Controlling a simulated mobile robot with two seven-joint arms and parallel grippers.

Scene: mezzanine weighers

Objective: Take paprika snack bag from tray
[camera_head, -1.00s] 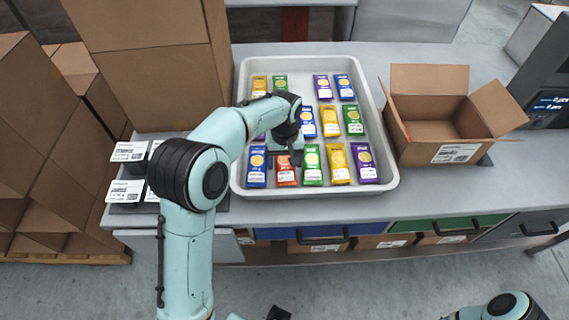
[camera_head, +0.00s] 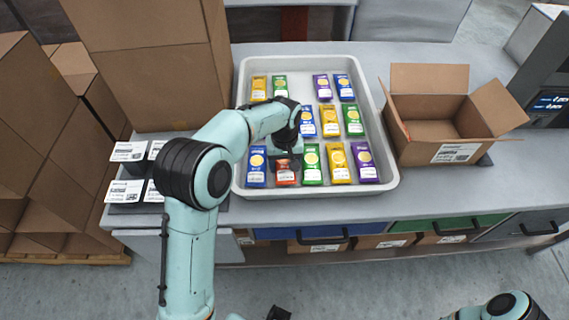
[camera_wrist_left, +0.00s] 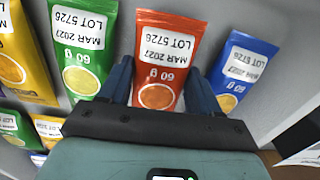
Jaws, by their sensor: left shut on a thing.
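The red-orange bag (camera_head: 285,178), the only one of that colour in view, is in the front row of the grey tray (camera_head: 391,184); I take it as the paprika bag. My left gripper (camera_wrist_left: 161,88) is shut on this bag, one dark finger along each side. In the head view the left gripper (camera_head: 286,163) hides the bag's far end. I cannot tell whether the bag is clear of the tray floor. A dark piece at the bottom edge may belong to my right gripper.
More yellow, purple, green and blue bags lie in rows behind. An open cardboard box (camera_head: 428,130) stands right of the tray. Tall cartons (camera_head: 150,65) stand left, near white-labelled dark boxes (camera_head: 124,191).

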